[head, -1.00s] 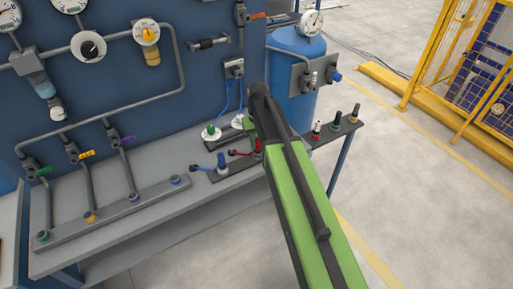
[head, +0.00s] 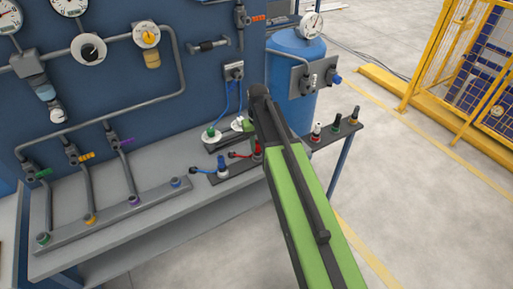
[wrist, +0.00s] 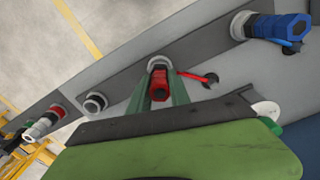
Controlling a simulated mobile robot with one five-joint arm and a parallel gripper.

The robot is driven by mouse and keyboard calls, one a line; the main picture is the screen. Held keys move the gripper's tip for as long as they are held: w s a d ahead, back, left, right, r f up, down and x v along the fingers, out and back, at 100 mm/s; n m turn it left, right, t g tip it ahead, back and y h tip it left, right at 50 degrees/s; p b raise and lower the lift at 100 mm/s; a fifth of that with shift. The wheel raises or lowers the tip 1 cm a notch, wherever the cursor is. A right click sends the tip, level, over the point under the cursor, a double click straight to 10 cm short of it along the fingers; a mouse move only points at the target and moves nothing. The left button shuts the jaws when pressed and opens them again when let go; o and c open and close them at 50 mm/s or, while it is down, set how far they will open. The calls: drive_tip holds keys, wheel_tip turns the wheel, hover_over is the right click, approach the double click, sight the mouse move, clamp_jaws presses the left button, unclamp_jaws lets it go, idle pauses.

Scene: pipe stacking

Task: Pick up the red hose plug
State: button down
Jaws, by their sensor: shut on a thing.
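The red hose plug (wrist: 159,88) shows in the wrist view between the two dark green fingers of my gripper (wrist: 163,95). The fingers are shut on it from both sides. Its grey end points at the dark strip, and I cannot tell whether it is seated there or lifted. My arm hides most of my gripper there.
A blue hose plug (head: 222,165) stands to the left on the same strip; it also shows in the wrist view (wrist: 280,27). Several plugs, including a white-and-red one (head: 316,131), stand to the right. A blue tank (head: 290,75) and a panel with pipes are behind.

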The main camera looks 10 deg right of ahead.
wheel_tip(320, 180, up, 5)
drive_tip(key=p, duration=0.4)
drive_tip(key=shift+f, duration=0.2)
drive_tip(key=s+d+r+p, duration=0.4)
drive_tip(key=d+r+p, duration=0.2)
drive_tip(key=d, duration=0.4)
drive_tip(key=shift+s+d+r+p, duration=0.2)
drive_tip(key=shift+s+d+p, duration=0.15)
drive_tip(key=shift+p, duration=0.05)
wheel_tip(320, 180, up, 8)
drive_tip(key=p, duration=0.8)
drive_tip(key=shift+f, duration=0.1)
